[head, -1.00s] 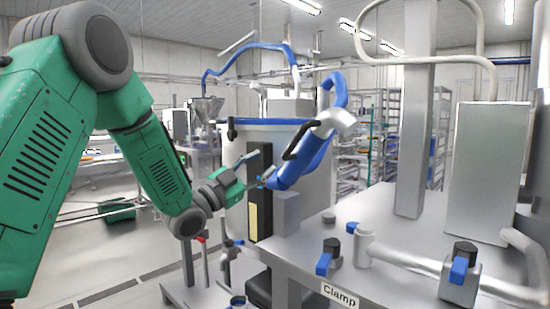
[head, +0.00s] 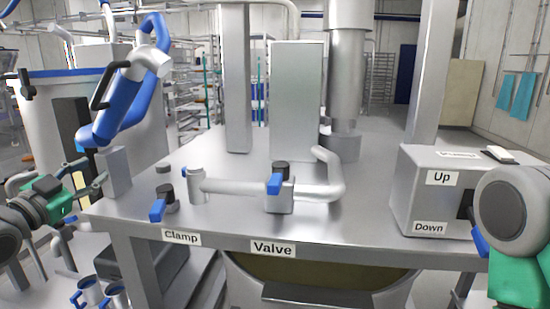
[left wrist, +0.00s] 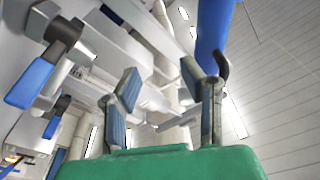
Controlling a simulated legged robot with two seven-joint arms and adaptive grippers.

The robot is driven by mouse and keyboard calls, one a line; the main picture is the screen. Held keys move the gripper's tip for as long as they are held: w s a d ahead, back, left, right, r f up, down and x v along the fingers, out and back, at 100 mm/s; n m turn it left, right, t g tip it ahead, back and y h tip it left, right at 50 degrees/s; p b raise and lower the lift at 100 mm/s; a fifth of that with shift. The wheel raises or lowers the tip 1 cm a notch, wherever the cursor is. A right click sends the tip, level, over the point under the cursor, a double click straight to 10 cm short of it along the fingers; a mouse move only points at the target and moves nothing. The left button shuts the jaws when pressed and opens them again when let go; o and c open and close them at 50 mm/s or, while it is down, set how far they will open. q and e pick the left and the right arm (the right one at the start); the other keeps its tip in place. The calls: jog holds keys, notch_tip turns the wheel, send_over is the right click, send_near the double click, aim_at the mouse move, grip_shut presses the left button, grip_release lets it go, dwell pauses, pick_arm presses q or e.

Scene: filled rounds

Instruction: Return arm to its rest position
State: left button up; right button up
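My left gripper (head: 90,176) is at the left edge of the head view, green with grey fingers. It is beside a small grey block at the table's left corner and below the blue-handled pipe. In the left wrist view my left gripper (left wrist: 162,88) has its two fingers spread apart, with nothing between them. My right arm (head: 515,215) shows at the right edge as a grey joint and green link, in front of the Up/Down box. Its gripper cannot be made out.
The steel table (head: 225,220) carries a Clamp knob (head: 166,200), a Valve pipe with a blue lever (head: 275,185) and the Up/Down box (head: 435,190). A blue pipe (head: 118,100) hangs at left over a large vessel (head: 70,85).

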pick_arm(q)
jog(key=d+f+g, duration=0.1)
jog(key=f, duration=0.3)
jog(key=d+f+n+g+b, duration=0.1)
jog(key=f, duration=0.4)
jog(key=s+d+f+n+g+y, duration=0.1)
jog(key=d+f, duration=0.1)
jog(key=f, duration=0.3)
jog(key=shift+f+g, duration=0.25)
jog(key=shift+g, duration=0.05)
jog(key=s+d+f+n+g+b, duration=0.1)
jog(key=s+d+f+g, duration=0.2)
jog(key=f, duration=0.5)
jog(key=s+d+f+n+g+b, duration=0.1)
jog(key=s+d+f+g+b, duration=0.1)
jog(key=s+f, duration=0.5)
jog(key=s+d+f+n+g+b, duration=0.1)
jog(key=s+d+f+g, duration=0.1)
jog(key=s+f, duration=0.5)
jog(key=s+d+f+n+g+y+b, duration=0.1)
jog(key=s+d+f+g, duration=0.1)
jog(key=s+f+g, duration=0.2)
jog(key=s+d+f+n+g+b, duration=0.1)
jog(key=s+f+g, duration=0.3)
jog(key=s+f, duration=0.6)
jog(key=s+d, duration=0.1)
jog(key=s, duration=0.3)
jog(key=shift+d+f+y, duration=0.2)
jog(key=shift+d+y, duration=0.1)
jog(key=shift+d, duration=0.1)
